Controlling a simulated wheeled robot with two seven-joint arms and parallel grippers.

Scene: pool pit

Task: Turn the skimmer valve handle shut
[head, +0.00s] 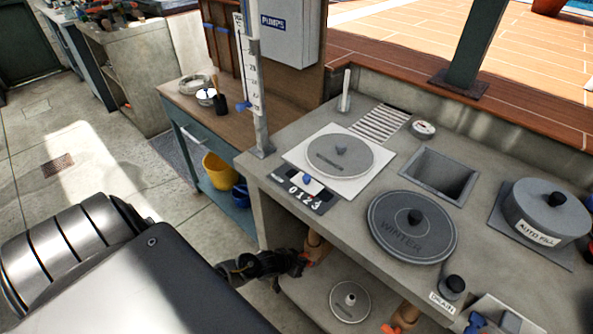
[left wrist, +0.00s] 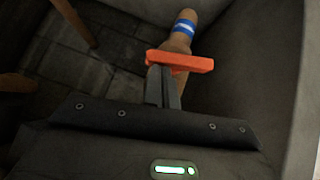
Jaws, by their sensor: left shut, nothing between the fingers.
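An orange valve handle (left wrist: 180,61) lies crosswise on a tan pipe (left wrist: 184,25) with a blue and white band in the left wrist view. In the head view, a bit of orange handle (head: 327,251) shows under the counter, below the skimmer lid (head: 340,155). My left gripper (head: 303,263) reaches under the counter beside this pipe. Its fingers (left wrist: 162,76) are shut with nothing between them, their tips close to the near side of the handle. I cannot tell whether they touch it. My right gripper is not in view.
The concrete counter (head: 278,165) overhangs the left gripper. A second orange handle (head: 391,328) sits on another pipe lower right. A round grey lid (head: 350,301) lies on the lower surface between the pipes. A wooden bench (head: 177,95) with a yellow bucket (head: 219,169) stands left.

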